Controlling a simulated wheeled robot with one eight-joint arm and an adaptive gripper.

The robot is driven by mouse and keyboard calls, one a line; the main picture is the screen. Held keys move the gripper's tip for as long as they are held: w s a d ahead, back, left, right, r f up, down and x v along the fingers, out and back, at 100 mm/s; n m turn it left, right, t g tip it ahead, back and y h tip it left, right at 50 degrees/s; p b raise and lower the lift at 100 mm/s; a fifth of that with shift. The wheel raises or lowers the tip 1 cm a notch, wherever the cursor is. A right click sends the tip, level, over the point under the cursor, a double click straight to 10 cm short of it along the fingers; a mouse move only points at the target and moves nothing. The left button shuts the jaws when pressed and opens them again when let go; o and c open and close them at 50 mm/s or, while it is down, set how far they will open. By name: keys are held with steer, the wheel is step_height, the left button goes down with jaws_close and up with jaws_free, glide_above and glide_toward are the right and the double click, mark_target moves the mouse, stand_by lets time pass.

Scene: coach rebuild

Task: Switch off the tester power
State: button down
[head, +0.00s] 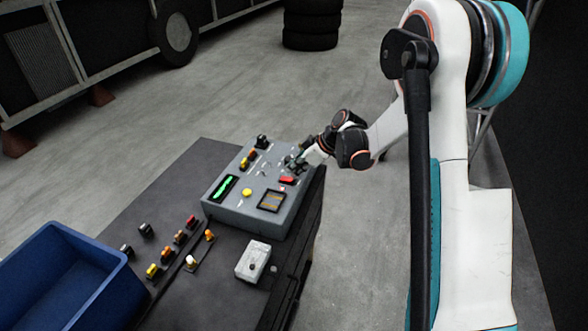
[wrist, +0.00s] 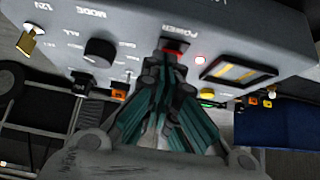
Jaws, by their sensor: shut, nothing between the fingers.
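The tester (head: 232,209) is a grey box with a sloped panel on the dark bench. Its red power switch (head: 287,180) is near the panel's right edge; in the wrist view the red switch (wrist: 175,47) sits by the label "POWER". My gripper (head: 297,163) is over the panel's right side, close to the switch. In the wrist view my gripper (wrist: 166,62) is shut and empty, its tips right in front of the switch and partly hiding it. I cannot tell whether they touch it.
A black mode knob (wrist: 100,52), a green display (head: 224,188), a yellow button (head: 247,192) and a small screen (head: 272,200) share the panel. A light grey box (head: 252,261), several connectors and a blue bin (head: 112,261) are at the front and left.

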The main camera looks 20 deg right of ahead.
steer(key=shift+s+d+f+t+y+b, duration=0.1)
steer(key=shift+d+f+t+y+b, duration=0.15)
steer(key=shift+f+b, duration=0.2)
steer(key=shift+s+d+f+t+y+b, duration=0.15)
steer(key=shift+f+y+b, duration=0.15)
steer(key=shift+b, duration=0.2)
steer(key=shift+d+f+t+y+b, duration=0.1)
steer(key=shift+t+y+b, duration=0.25)
steer(key=shift+b, duration=0.45)
steer(key=shift+w+a+r, duration=0.25)
steer(key=shift+a+r, duration=0.15)
steer(key=shift+a, duration=0.05)
steer(key=shift+w+a, duration=0.15)
steer(key=shift+a, duration=0.1)
